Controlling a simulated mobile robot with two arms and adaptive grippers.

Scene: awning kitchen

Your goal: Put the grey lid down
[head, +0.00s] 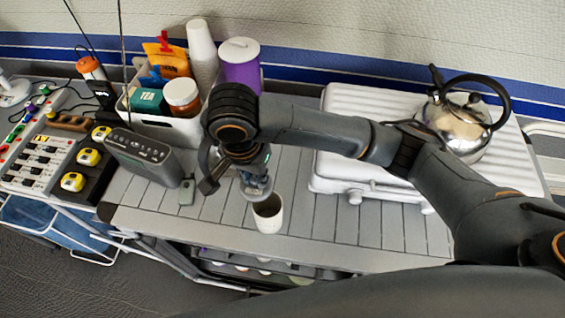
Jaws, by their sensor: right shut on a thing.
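My right gripper (248,176) reaches in from the right over the slatted table (330,232) and points down. It is shut on the grey lid (258,191), whose small pale disc shows just under the fingers. A white cup (268,217) stands upright on the table, directly below and slightly right of the lid in the picture. The lid overlaps the cup's back rim in this view; I cannot tell whether they touch. The grip on the lid is partly hidden by the gripper. My left gripper is not in view.
A white bin (178,128) with jars and packets stands behind left, near a purple canister (240,70). A grey radio (145,155) and small grey box (187,192) are left. A white stove case (365,105) with a steel kettle (462,125) stands right. Table is clear right of the cup.

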